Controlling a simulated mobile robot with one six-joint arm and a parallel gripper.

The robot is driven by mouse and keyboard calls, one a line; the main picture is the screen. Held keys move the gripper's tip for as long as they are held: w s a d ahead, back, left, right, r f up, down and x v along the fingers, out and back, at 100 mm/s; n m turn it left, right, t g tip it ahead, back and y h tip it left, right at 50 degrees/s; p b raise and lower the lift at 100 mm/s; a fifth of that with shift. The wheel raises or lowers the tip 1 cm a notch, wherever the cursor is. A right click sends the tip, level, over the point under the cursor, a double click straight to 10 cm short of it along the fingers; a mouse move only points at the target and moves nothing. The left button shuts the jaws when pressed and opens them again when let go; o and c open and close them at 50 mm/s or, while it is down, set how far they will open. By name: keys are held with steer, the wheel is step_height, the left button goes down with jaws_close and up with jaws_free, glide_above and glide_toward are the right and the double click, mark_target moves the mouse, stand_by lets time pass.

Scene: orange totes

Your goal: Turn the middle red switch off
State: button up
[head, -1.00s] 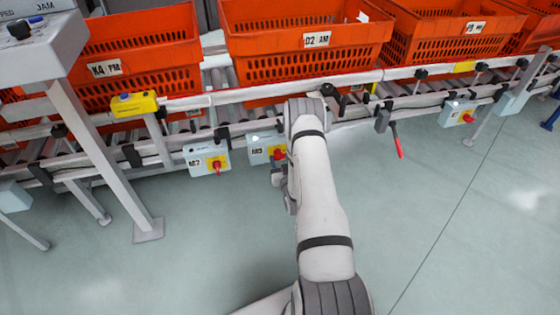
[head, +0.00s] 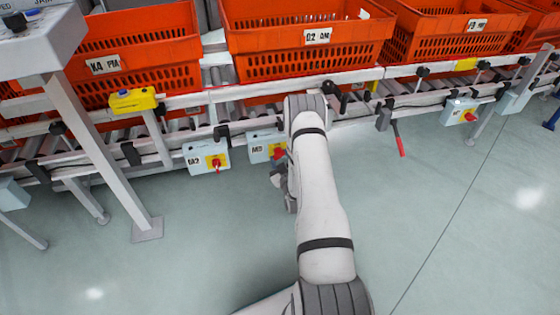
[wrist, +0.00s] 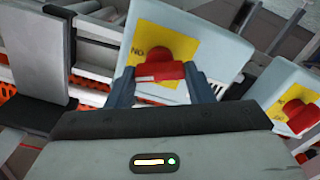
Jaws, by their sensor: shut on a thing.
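The middle red switch (wrist: 160,68) sits on a yellow plate on a pale blue-grey box (wrist: 205,45) in the wrist view. My gripper (wrist: 162,82) is shut on this red switch, with one dark finger on each side of its bar. The bar lies nearly level across that picture. In the head view the middle box (head: 262,147), on the conveyor's front rail, is partly hidden by my arm, and its red switch (head: 279,154) shows at the arm's left edge. My fingers are not clear there.
A like box with a red switch (head: 216,163) hangs to the left, and another (head: 468,116) to the right. A red-handled lever (head: 399,140) hangs right of my arm. Orange totes (head: 300,60) stand on the conveyor.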

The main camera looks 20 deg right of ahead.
steer(key=n+b, duration=0.2)
steer(key=n, duration=0.4)
steer(key=shift+f, duration=0.2)
steer(key=n+b, duration=0.3)
steer(key=n, duration=0.3)
steer(key=shift+n, duration=0.4)
steer(key=o, duration=1)
steer(key=s+a+p, duration=0.1)
steer(key=s+p, duration=0.1)
steer(key=s, duration=0.5)
steer(key=shift+s+a, duration=0.25)
steer(key=shift+s, duration=0.1)
